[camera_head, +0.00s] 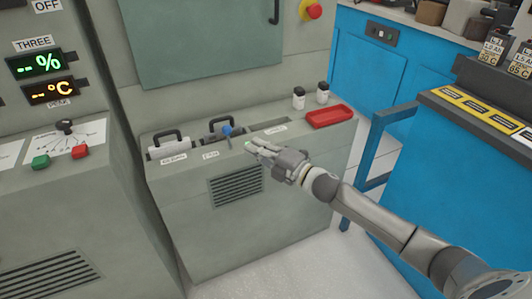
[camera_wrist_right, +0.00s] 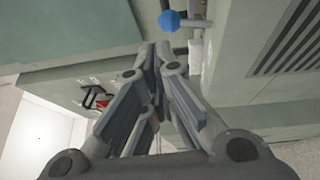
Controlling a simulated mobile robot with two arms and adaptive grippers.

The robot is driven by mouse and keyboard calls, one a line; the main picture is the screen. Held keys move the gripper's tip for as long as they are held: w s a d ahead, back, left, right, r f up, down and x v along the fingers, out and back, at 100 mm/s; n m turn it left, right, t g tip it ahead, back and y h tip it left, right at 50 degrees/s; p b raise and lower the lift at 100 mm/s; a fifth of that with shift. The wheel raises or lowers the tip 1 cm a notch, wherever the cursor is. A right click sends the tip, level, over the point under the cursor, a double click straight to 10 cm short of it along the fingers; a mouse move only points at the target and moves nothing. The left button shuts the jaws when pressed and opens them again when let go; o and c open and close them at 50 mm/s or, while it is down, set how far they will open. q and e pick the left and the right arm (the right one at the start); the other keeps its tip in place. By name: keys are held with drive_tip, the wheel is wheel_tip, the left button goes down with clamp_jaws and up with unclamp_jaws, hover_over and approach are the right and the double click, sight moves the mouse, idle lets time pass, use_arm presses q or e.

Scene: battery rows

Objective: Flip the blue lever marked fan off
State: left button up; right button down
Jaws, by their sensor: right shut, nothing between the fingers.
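The blue lever (camera_head: 227,131) stands up from a slot on top of the low grey-green cabinet, behind a small label that seems to read FAN (camera_head: 211,155). Its round blue knob (camera_wrist_right: 169,20) shows in the right wrist view, just beyond my fingertips. My right gripper (camera_head: 250,146) is shut and empty, just right of the lever in the head view. A small gap shows between the fingertips and the knob. Whether the lever stands at on or off I cannot tell. My left gripper is not in view.
A black-handled unit (camera_head: 168,144) stands left of the lever. Two small bottles (camera_head: 299,98) and a red tray (camera_head: 328,116) sit to the right on the cabinet top. A blue cart (camera_head: 445,165) stands right of my arm. A panel with green and red switches (camera_head: 66,145) is at left.

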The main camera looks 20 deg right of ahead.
drive_tip(key=shift+v, duration=1.8)
